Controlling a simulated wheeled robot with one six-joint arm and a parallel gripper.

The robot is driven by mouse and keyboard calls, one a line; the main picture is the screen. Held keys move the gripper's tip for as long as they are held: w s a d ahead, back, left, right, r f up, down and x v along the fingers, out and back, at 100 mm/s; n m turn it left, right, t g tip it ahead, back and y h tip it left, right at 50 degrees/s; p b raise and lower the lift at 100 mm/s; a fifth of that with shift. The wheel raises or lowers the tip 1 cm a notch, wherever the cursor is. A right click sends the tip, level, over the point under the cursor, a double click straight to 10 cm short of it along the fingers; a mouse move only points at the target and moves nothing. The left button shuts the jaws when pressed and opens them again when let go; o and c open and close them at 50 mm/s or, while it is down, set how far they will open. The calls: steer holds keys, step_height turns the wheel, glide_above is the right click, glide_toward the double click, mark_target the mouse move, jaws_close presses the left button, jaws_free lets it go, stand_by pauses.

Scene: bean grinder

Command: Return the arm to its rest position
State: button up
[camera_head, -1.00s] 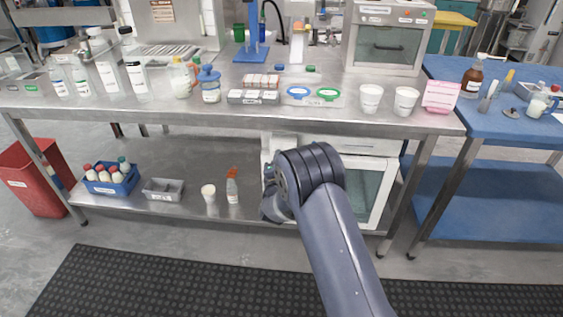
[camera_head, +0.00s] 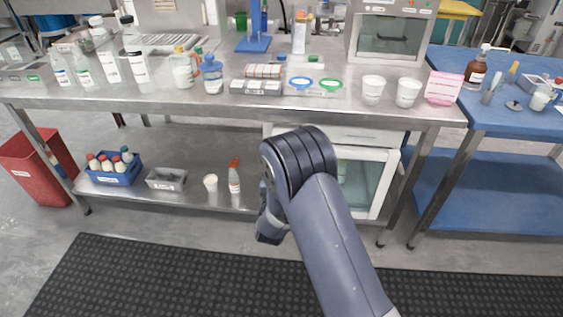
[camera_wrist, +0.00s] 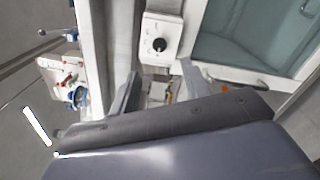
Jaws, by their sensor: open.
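My arm (camera_head: 325,220) reaches up from the bottom of the head view and bends in front of the steel bench. Its dark wrist part (camera_head: 270,222) hangs down on the left of the bend, over the floor in front of the lower shelf. The fingers cannot be made out in the head view. In the wrist view my gripper (camera_wrist: 160,88) shows two grey fingers spread apart, with nothing held between them.
The steel bench (camera_head: 215,101) carries bottles, cups and trays. Its lower shelf (camera_head: 140,198) holds a blue bottle crate (camera_head: 113,176), a grey tray and a spray bottle (camera_head: 234,181). A glass-doored white cabinet (camera_head: 372,182) stands behind my arm. The black floor mat (camera_head: 170,275) is clear.

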steer(key=shift+s, duration=0.6)
steer(key=w+b, duration=0.1)
steer(key=w, duration=1)
steer(key=shift+d, duration=0.2)
steer(key=shift+s, duration=0.1)
steer(key=m+b, duration=1)
steer(key=m, duration=1.3)
steer(key=shift+f, duration=0.1)
stand_by(1.3)
